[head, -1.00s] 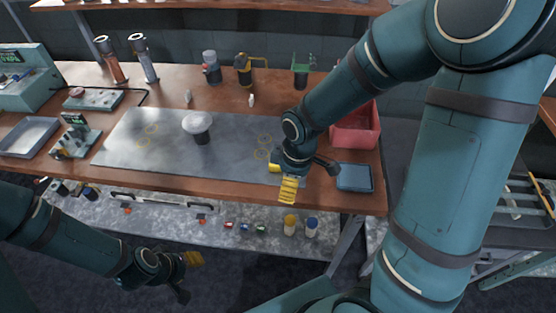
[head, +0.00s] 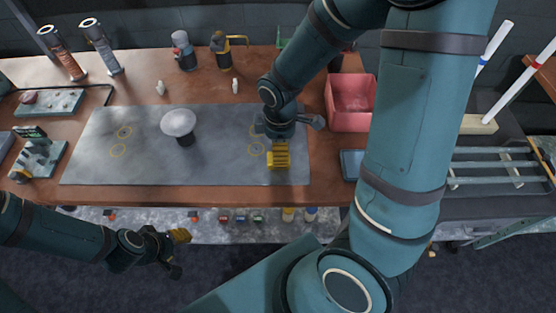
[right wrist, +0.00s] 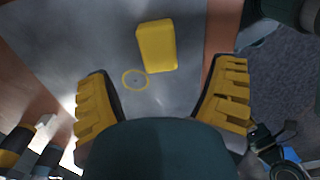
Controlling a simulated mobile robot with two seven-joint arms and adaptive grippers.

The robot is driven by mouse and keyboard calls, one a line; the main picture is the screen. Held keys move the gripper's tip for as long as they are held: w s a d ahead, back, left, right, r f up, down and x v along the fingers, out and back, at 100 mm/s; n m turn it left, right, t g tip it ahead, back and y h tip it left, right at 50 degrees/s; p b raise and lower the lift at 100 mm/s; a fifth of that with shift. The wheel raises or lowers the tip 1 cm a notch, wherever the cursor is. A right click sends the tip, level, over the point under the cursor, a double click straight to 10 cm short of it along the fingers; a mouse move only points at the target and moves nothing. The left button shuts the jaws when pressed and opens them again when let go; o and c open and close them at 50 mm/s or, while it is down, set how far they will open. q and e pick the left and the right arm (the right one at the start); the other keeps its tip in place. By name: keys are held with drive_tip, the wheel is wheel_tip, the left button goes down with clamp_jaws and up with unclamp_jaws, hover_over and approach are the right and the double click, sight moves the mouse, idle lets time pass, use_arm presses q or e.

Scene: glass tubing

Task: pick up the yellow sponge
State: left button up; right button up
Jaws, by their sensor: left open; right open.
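The yellow sponge (right wrist: 157,46) is a small rounded block on the grey mat, beside a thin yellow ring, in the right wrist view. My right gripper (right wrist: 165,70) is open and empty, with its yellow fingers either side of the view and the sponge ahead of them, apart from both. In the head view my right gripper (head: 279,154) is over the right part of the mat; I cannot tell the sponge from its yellow fingers there. My left gripper (head: 178,252) is open and empty, low in front of the table.
A white-capped dark object (head: 179,123) stands mid-mat (head: 218,165). A pink bin (head: 349,103) and a blue tray (head: 351,164) lie right of the mat. Two small pale pieces and several bottles stand behind it. The mat's left part is clear.

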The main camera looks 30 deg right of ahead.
sight(270, 167)
wheel_tip(270, 167, down, 7)
drive_tip(key=shift+w+f+b, duration=0.15)
drive_tip(key=shift+b, duration=0.7)
drive_tip(key=c, duration=1.1)
